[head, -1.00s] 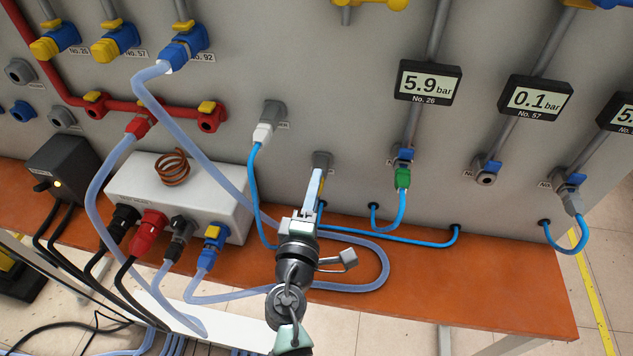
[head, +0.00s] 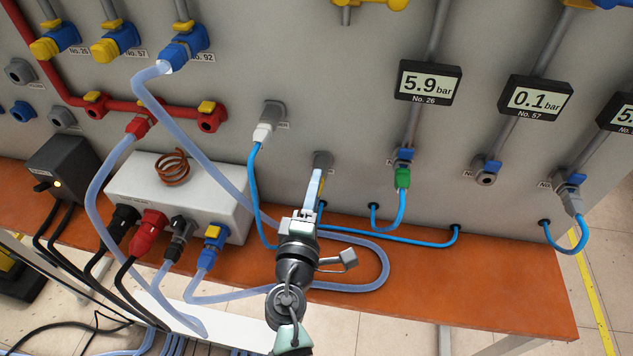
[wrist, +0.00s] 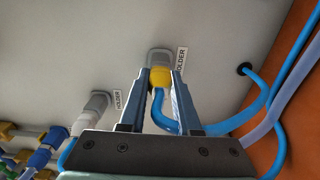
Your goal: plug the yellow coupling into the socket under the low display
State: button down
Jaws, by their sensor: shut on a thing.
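The yellow coupling (wrist: 160,78) sits in a grey holder (wrist: 158,57) on the wall, its blue hose hanging below. My gripper (wrist: 160,84) is shut on it, one finger at each side. In the head view my gripper (head: 318,176) reaches up to the holder (head: 322,160) and hides most of the coupling. The low display (head: 536,99) reads 0.1 bar, No. 57. Below it, the socket (head: 486,174) with a blue tab is empty, to the right of my gripper.
A 5.9 bar display (head: 428,82) has a green coupling (head: 402,178) in the socket below. A grey coupling (head: 572,200) fills the socket at far right. A white coupling (head: 263,133) sits in the left holder. Hoses lie across the orange bench (head: 480,290).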

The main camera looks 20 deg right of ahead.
jog(key=shift+s+a, duration=0.1)
jog(key=shift+a, duration=0.05)
jog(key=shift+v, duration=2.85)
